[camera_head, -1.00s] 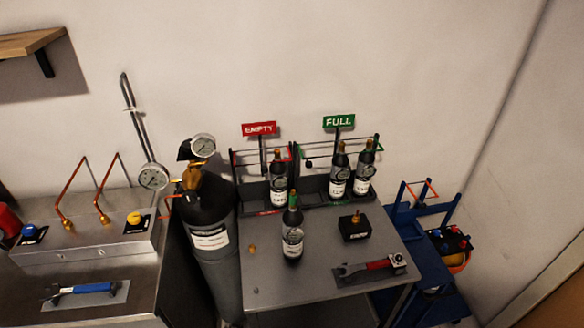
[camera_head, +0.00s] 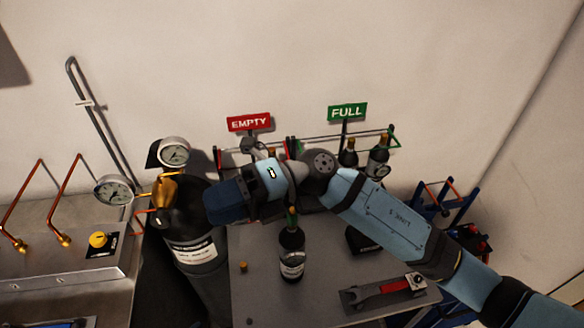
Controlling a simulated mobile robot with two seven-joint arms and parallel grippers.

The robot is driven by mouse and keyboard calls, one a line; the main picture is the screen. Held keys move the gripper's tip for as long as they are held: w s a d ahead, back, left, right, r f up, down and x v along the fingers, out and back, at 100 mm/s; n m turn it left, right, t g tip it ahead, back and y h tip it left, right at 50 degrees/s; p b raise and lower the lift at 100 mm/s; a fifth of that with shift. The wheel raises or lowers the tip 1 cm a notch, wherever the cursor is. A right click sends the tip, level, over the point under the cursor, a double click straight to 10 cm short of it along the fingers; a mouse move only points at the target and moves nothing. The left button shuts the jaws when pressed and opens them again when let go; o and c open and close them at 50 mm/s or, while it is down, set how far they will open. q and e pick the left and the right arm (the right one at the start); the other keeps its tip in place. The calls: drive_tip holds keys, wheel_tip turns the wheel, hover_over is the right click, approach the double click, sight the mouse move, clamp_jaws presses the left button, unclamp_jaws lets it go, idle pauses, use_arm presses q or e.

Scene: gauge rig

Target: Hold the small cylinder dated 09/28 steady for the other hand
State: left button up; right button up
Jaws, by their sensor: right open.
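Several small dark cylinders with white labels are in view, and I cannot read 09/28 on any of them. One green-necked cylinder (camera_head: 292,262) stands upright on the grey table (camera_head: 330,292). Two brass-topped cylinders, a left one (camera_head: 348,157) and a right one (camera_head: 378,160), stand in the rack under the green FULL sign (camera_head: 347,112). The cylinder under the red EMPTY sign (camera_head: 249,122) is hidden by my right arm. My right gripper (camera_head: 257,149) shows only partly, near that sign, open and apart from the front cylinder. My left gripper is out of view.
A large black gas cylinder (camera_head: 190,225) with gauges stands left of the table. A red-handled tool (camera_head: 385,291) lies on the table's front right. A dark block (camera_head: 360,241) is partly covered by my arm. A blue cart (camera_head: 455,208) stands at right.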

use_arm(q)
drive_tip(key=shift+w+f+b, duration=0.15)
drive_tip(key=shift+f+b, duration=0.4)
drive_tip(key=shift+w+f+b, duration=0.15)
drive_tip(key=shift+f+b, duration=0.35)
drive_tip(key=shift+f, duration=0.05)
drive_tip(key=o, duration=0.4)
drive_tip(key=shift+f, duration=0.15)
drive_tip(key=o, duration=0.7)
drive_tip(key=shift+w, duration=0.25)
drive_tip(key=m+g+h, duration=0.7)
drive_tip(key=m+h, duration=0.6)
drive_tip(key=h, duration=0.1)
approach(293, 247)
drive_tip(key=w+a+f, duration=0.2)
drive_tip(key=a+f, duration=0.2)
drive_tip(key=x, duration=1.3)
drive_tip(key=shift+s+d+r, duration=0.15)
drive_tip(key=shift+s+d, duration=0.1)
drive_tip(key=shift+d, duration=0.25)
use_arm(e)
drive_tip(key=w+d+f+n+t+h, duration=0.3)
drive_tip(key=w+d+t+h, duration=0.5)
drive_tip(key=h, duration=0.8)
drive_tip(key=w+d, duration=0.2)
drive_tip(key=w, duration=0.1)
drive_tip(key=shift+w+n+t, duration=0.3)
drive_tip(key=shift+w+n, duration=0.1)
